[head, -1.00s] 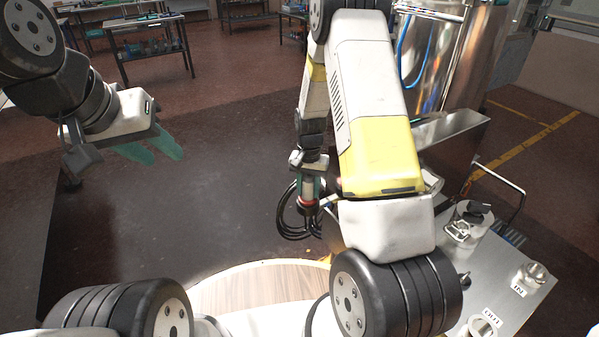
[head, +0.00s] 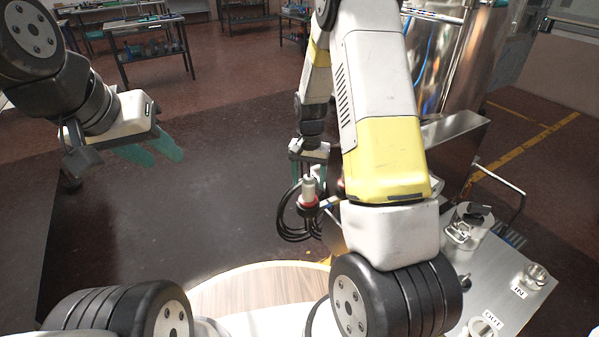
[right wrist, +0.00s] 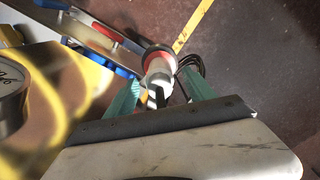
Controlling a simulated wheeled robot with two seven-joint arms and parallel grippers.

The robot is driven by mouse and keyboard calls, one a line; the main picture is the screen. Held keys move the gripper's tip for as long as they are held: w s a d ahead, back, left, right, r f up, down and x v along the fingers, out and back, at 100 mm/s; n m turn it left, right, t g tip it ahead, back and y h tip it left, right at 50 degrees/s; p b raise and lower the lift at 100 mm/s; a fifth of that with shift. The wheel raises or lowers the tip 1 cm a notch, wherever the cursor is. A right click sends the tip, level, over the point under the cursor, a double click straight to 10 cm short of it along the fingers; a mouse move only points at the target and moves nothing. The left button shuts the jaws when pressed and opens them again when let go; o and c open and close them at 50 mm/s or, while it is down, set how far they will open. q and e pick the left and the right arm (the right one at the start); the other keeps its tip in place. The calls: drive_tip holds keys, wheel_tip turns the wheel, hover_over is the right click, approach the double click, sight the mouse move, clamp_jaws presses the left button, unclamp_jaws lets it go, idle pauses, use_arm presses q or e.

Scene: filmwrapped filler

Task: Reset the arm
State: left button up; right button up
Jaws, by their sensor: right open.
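My right gripper (head: 309,168) is open, with its teal fingers just behind a white plug with a red ring (head: 309,188) in the head view. In the right wrist view the plug (right wrist: 158,65) shows beyond and between the spread fingers (right wrist: 160,98), and the fingers do not close on it. I cannot tell whether they still overlap its end. My left gripper (head: 163,155) hangs at the upper left, its teal fingers apart and empty.
A coiled black cable (head: 290,222) hangs beside the plug. A metal bench (head: 500,270) with fittings and "IN" and "OUT" labels stands at the right, before a shiny metal tank (head: 452,60). A round wooden top (head: 255,290) is in front. The dark floor between the arms is clear.

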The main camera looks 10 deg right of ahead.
wheel_tip(320, 180, up, 2)
drive_tip(key=shift+r, duration=0.15)
drive_tip(key=s+r+n+t+y, duration=0.1)
drive_tip(key=s+r, duration=0.2)
drive_tip(key=r, duration=0.4)
drive_tip(key=s+a+r+n+t, duration=0.1)
drive_tip(key=s+r, duration=0.2)
drive_tip(key=r, duration=0.3)
drive_tip(key=s+r+t+y, duration=0.1)
drive_tip(key=s+r, duration=0.2)
drive_tip(key=r, duration=0.4)
drive_tip(key=s+r+n+t, duration=0.1)
drive_tip(key=s+r, duration=0.3)
drive_tip(key=s, duration=0.3)
drive_tip(key=s+a+r+n+t, duration=0.1)
drive_tip(key=s+r+n+t, duration=0.1)
drive_tip(key=s, duration=0.6)
drive_tip(key=shift+r+n, duration=0.3)
drive_tip(key=shift+r, duration=0.6)
